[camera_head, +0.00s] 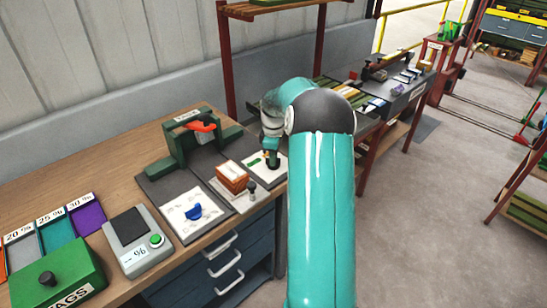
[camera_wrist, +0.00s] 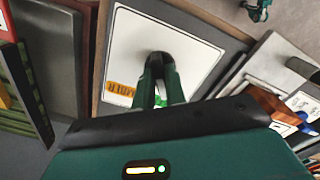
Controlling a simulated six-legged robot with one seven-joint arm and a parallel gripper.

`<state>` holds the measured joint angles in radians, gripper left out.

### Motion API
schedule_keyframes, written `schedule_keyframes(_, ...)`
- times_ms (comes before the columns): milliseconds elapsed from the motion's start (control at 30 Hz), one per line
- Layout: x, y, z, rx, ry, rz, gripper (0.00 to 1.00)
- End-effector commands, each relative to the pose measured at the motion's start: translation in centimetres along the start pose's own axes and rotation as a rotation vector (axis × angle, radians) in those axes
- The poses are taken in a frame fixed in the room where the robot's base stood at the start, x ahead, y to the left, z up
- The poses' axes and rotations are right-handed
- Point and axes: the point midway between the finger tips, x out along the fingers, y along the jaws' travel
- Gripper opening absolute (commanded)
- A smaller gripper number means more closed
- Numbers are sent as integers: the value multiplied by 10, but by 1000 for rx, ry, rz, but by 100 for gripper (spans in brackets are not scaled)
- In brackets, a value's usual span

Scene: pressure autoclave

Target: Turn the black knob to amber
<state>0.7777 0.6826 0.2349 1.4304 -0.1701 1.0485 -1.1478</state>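A white plate (camera_wrist: 195,50) fills the middle of the wrist view, with an orange amber label (camera_wrist: 122,90) near its lower left edge, partly cut off by my finger side. A green mark (camera_wrist: 158,102) shows between my fingers. The black knob (camera_wrist: 158,57) shows as a dark shape at my fingertips, mostly hidden by them. My gripper (camera_wrist: 160,66) has its two green fingers close together on the knob. In the head view my gripper (camera_head: 271,160) is down at the white plate (camera_head: 281,172) on the bench; the knob is hidden there. The knob's pointing direction cannot be told.
On the bench (camera_head: 120,170), to the left of the plate, are a brick-coloured block (camera_head: 232,177), a blue part (camera_head: 194,212) on a white plate, a green press (camera_head: 183,140), a grey button box (camera_head: 140,243) and a green box (camera_head: 57,277). A red post (camera_head: 225,60) stands behind.

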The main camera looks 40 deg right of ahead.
Motion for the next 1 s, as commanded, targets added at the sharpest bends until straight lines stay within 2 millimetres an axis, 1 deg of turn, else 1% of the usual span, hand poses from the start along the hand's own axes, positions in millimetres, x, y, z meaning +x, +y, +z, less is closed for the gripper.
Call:
schedule_keyframes(33,0,0,0,0,0,0,2)
schedule_keyframes(67,0,0,0,0,0,0,0)
schedule_keyframes(333,0,0,0,10,-1,0,0)
schedule_keyframes(567,-1,0,0,81,-1,1,0)
schedule_keyframes(767,-1,0,0,213,-2,1,0)
schedule_keyframes(1000,-1,0,0,431,-1,2,0)
